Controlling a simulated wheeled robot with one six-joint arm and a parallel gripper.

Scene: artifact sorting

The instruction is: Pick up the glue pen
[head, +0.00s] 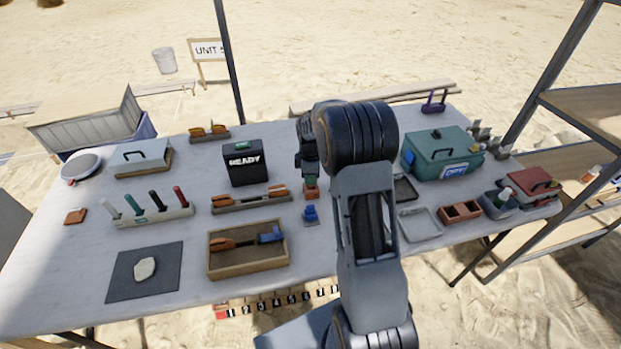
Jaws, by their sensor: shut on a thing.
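My gripper (310,178) points down at the table's middle, partly hidden behind my own arm. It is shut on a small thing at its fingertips. That thing is mostly covered by the jaws; it fits the glue pen, but its shape and colour cannot be made out. A small orange-brown block (311,191) shows right under the fingertips. I cannot tell whether the held thing still touches this block. No other thing in view can be clearly told as the glue pen.
A black READY box (244,164) and an orange tool rack (250,199) stand to the left. A small blue piece (310,213) is in front. A wooden tray (248,263) lies nearer. A green case (440,150) and grey tray (420,224) are right.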

